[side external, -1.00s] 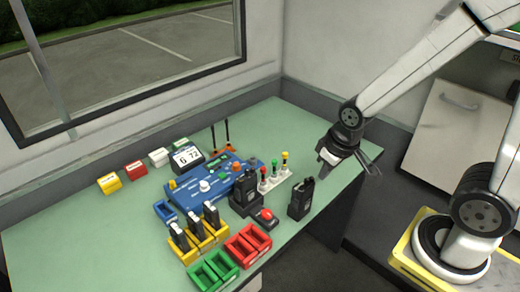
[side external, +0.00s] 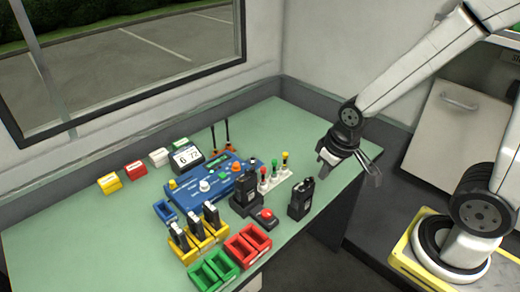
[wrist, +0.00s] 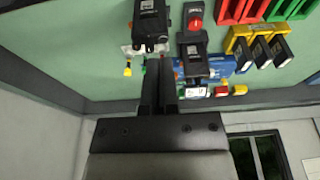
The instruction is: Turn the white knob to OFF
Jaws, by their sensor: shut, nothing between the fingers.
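The blue panel (side external: 205,182) lies on the green table in the side view. The white knob (side external: 204,186) stands on it near the front edge, and I cannot read its setting. My gripper (side external: 330,157) is shut and empty, up in the air to the right of the panel and well apart from the knob. In the wrist view the dark fingers (wrist: 158,85) sit close together. Part of the blue panel (wrist: 217,66) shows there beyond a black device, and I cannot make out the knob.
A black radio (side external: 301,199), a rack with coloured tops (side external: 270,178), a black stand (side external: 244,190) and a red button (side external: 266,214) stand between gripper and panel. Red bins (side external: 247,244), green bins (side external: 214,269) and yellow holders (side external: 205,234) fill the front.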

